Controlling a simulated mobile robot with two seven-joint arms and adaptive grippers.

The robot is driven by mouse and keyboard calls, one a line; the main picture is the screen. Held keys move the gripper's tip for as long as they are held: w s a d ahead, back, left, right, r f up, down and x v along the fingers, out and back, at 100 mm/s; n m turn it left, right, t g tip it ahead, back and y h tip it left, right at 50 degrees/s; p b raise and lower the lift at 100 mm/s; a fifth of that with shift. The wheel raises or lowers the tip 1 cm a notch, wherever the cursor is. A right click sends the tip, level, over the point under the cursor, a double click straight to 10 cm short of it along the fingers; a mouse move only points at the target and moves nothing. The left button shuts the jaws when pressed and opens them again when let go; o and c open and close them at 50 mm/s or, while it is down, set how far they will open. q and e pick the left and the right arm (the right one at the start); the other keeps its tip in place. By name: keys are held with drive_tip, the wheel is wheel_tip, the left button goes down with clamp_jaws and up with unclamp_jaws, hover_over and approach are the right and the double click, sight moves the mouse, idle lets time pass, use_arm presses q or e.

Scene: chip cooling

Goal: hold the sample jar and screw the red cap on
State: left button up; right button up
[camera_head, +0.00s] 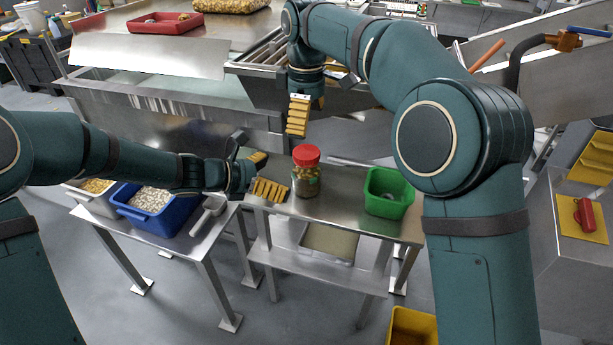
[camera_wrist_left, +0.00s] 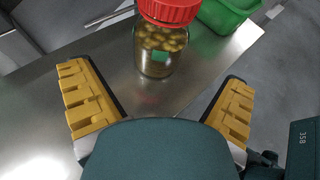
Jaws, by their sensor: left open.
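The sample jar (camera_head: 306,184) is clear, filled with brownish-green pieces, and stands upright on a small steel table. The red cap (camera_head: 306,155) sits on its mouth; I cannot tell how tight it is. In the left wrist view the jar (camera_wrist_left: 160,52) and the cap (camera_wrist_left: 170,10) are ahead, between and beyond the fingers. My left gripper (camera_head: 265,174) is open and empty, low over the table just left of the jar, not touching it. My right gripper (camera_head: 298,115) hangs above and behind the jar, apart from the cap; only one yellow finger shows clearly.
The steel table (camera_head: 345,208) also holds a green bin (camera_head: 388,192) right of the jar. A blue bin (camera_head: 150,203) of pale pieces and a scoop (camera_head: 208,214) are on the left table. A metal conveyor (camera_head: 262,62) stands behind my right gripper.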

sight(306, 176)
use_arm(q)
drive_tip(key=x, duration=0.8)
drive_tip(key=shift+w+d, duration=0.1)
clamp_jaws()
use_arm(e)
drive_tip(key=n, duration=0.9)
drive_tip(key=shift+n, duration=0.3)
drive_tip(key=n, duration=0.4)
drive_tip(key=shift+f, duration=4)
